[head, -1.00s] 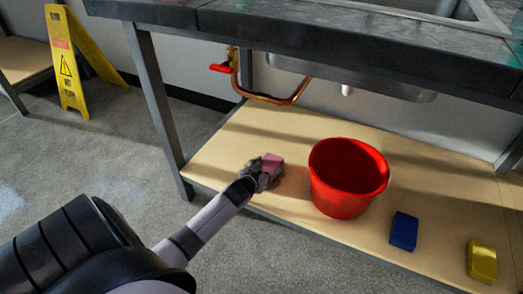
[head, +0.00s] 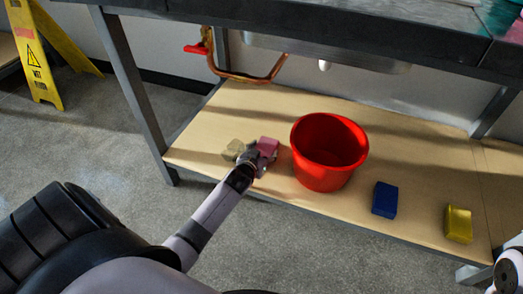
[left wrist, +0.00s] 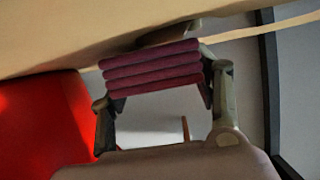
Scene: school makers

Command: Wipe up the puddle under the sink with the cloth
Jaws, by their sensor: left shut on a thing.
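My left gripper (head: 257,154) is shut on a folded pinkish-purple cloth (head: 268,147), low over the wooden shelf under the sink and left of the red bucket. In the left wrist view the cloth (left wrist: 152,70) spans between the two fingers, with its stacked folds facing the camera. A small greyish, darker patch (head: 232,149), which looks like the puddle, lies on the shelf just left of the gripper. The gripper partly hides it. I cannot tell whether the cloth touches the shelf.
The red bucket (head: 326,155) stands close to the right of the cloth. A blue block (head: 385,199) and a yellow block (head: 458,224) lie farther right. A copper pipe (head: 245,76) hangs behind, a table leg (head: 135,100) stands left, and a yellow wet-floor sign (head: 36,62) stands far left.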

